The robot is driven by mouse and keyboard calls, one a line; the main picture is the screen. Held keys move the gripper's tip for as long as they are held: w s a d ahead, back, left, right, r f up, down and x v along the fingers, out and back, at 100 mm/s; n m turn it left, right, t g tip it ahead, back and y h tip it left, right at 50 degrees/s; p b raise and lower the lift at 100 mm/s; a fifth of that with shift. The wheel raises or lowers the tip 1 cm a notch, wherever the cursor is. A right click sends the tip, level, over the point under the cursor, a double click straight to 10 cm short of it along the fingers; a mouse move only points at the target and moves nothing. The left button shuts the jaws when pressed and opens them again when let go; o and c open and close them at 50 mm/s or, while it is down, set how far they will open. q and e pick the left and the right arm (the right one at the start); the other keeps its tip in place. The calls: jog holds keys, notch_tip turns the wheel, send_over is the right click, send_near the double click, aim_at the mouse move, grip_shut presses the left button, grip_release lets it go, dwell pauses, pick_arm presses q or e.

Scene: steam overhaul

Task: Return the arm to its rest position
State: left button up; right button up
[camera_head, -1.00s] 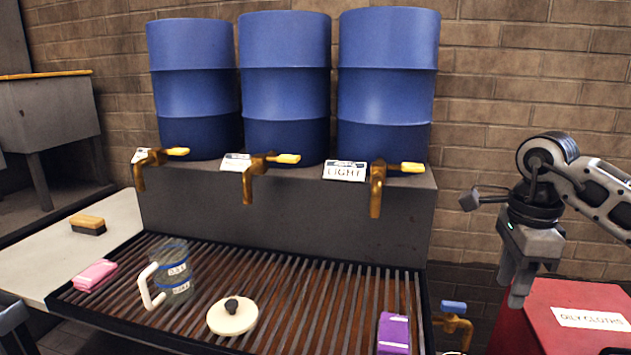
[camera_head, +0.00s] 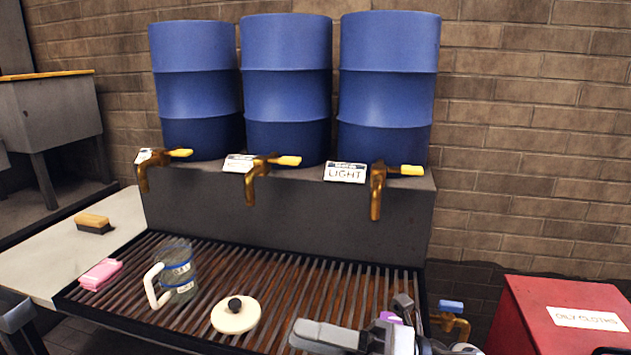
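My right arm and gripper (camera_head: 345,338) show at the bottom edge, right of centre, low over the front of the slatted drain tray (camera_head: 215,248). Its fingers are seen at a steep angle and partly cut off, so I cannot tell whether they are open or shut. I see no object held in it. It covers most of the purple block, of which a small part (camera_head: 391,317) shows behind it. A dark grey part of mine (camera_head: 16,322) sits in the lower left corner; the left fingertips are not clear.
A glass jug (camera_head: 177,270), a round cream lid (camera_head: 236,316) and a pink block (camera_head: 101,274) rest on the tray. A brush (camera_head: 92,223) lies on the left counter. Three blue drums (camera_head: 386,90) with brass taps stand behind. A red bin (camera_head: 565,290) stands at right.

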jog(key=w+d+f+m+t+h, duration=0.1)
jog(key=d+f+m+t+h, duration=0.15)
jog(key=m+t, duration=0.4)
jog(key=d+f+m+t+h+p, duration=0.1)
jog(key=d+f+m+t+h, duration=0.2)
jog(key=m, duration=0.7)
jog(key=w+d+f+m+t+h, duration=0.1)
jog(key=d+f+m+t+h, duration=0.1)
jog(key=m+t+h, duration=0.5)
pick_arm(q)
jog(key=shift+w+a+r+p, duration=0.1)
jog(key=shift+a+r+p, duration=0.05)
jog(key=shift+r+p, duration=0.3)
pick_arm(e)
jog(key=s+d+f+m+g+h, duration=0.2)
jog(key=s+d+f+m+g, duration=0.1)
jog(key=s+f+m, duration=0.3)
jog(key=s+d+f+m+g+h, duration=0.2)
jog(key=s+f+m+g, duration=0.3)
jog(key=f+m, duration=0.3)
jog(key=shift+s+d+f+h, duration=0.35)
jog(key=shift+s+d+f, duration=0.05)
jog(key=shift+d+f, duration=0.25)
pick_arm(q)
jog(key=shift+f, duration=0.1)
